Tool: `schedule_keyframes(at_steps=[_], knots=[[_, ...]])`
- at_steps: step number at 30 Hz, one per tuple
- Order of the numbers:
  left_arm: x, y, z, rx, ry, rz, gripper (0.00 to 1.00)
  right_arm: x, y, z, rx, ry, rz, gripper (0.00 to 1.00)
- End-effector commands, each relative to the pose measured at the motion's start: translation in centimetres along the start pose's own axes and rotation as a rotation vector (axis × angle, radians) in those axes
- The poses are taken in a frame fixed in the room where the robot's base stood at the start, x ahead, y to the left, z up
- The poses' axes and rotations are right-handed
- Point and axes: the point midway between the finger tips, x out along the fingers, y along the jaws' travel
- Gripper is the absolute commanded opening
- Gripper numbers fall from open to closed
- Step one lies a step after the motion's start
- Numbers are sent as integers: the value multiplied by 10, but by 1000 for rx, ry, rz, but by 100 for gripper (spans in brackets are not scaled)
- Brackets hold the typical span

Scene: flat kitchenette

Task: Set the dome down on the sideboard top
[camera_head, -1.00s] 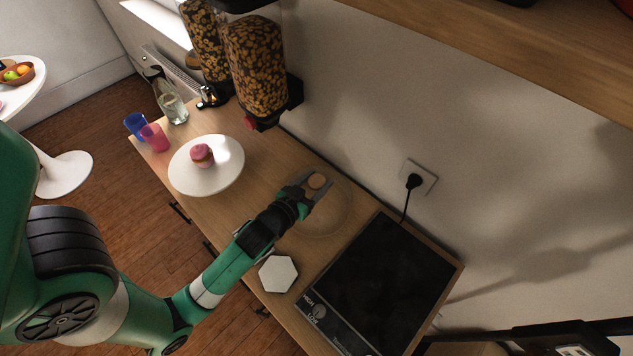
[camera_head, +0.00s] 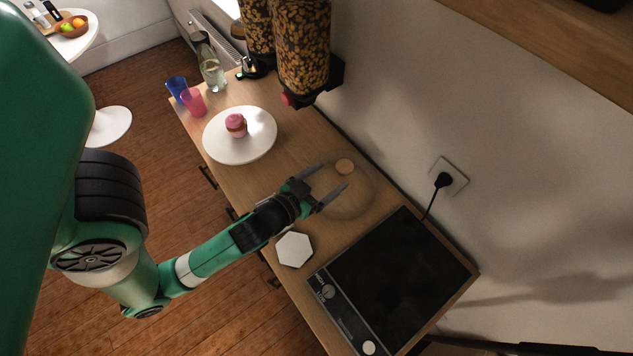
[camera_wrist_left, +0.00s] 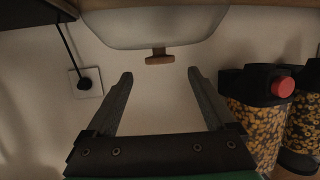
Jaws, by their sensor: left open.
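The clear glass dome (camera_head: 362,193) stands on the wooden sideboard top (camera_head: 300,155), between the white plate and the black hob. Its round wooden knob (camera_head: 345,166) is on top. My left gripper (camera_head: 336,176) is open and empty, its fingertips just short of the knob on the front-left side. In the left wrist view the picture is inverted: the knob (camera_wrist_left: 160,57) shows just beyond the open fingertips (camera_wrist_left: 160,73), apart from them, with the dome (camera_wrist_left: 150,28) above it in the picture. The dome's rim is faint. My right gripper is not in view.
A white plate (camera_head: 217,148) with a pink-topped cupcake (camera_head: 236,125) lies left of the dome. A white hexagonal tile (camera_head: 294,250) lies near the front edge, the black hob (camera_head: 400,275) to the right. Cereal dispensers (camera_head: 303,50), cups (camera_head: 193,102) and a carafe (camera_head: 212,74) stand farther back.

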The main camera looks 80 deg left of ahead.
Motion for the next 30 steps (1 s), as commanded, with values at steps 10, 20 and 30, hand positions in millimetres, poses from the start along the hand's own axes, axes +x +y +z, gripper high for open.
schedule_keyframes(at_steps=[10, 20, 30], knots=[[-47, 0, 0, 0, 1, 1, 88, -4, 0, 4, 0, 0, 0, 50], [-48, 0, 0, -1, 2, -1, 88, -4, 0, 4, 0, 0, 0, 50], [-48, 0, 0, -1, 1, 0, 88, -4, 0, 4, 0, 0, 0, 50]])
